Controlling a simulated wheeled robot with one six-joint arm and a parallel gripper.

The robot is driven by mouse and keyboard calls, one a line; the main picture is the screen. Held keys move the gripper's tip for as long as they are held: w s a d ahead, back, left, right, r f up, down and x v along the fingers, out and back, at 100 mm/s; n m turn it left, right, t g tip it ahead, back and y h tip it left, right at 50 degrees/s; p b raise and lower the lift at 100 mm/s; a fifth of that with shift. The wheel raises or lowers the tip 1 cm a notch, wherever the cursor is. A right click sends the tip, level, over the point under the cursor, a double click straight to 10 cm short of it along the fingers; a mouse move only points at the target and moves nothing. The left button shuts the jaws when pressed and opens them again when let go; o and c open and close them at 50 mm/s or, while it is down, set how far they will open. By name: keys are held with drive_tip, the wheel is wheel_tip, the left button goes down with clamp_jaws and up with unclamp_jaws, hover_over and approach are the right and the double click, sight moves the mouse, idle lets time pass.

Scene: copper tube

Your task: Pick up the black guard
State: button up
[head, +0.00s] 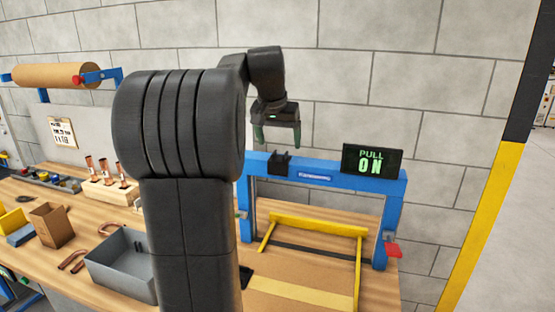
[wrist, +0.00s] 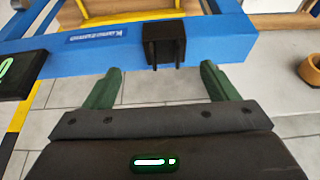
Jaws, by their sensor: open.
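The black piece that fits the name black guard (head: 280,163) is a small dark block on the blue beam of the frame, left of its middle. In the wrist view the guard (wrist: 164,44) shows two thin prongs on its near side. My gripper (head: 277,138) hangs above the beam over the guard, with green fingers pointing down. In the wrist view my gripper (wrist: 159,75) is open and empty, and the guard lies just beyond the fingertips, roughly centred between them. A clear gap shows between gripper and guard in the head view.
A yellow bar frame (head: 320,227) stands below. A grey block wall (head: 400,65) is close behind. A grey bin (head: 122,263) sits left on the wooden bench.

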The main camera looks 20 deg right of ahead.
sight(279, 153)
drive_tip(key=shift+w+f, duration=0.35)
drive_tip(key=shift+f, duration=0.15)
drive_tip(key=x, duration=0.2)
drive_tip(key=p+x, duration=0.1)
drive_tip(key=shift+w+d+f, duration=0.1)
drive_tip(key=shift+w+f, duration=0.1)
drive_tip(key=shift+w, duration=0.25)
drive_tip(key=shift+f, duration=0.4)
drive_tip(key=shift+c, duration=0.2)
drive_tip(key=c, duration=1)
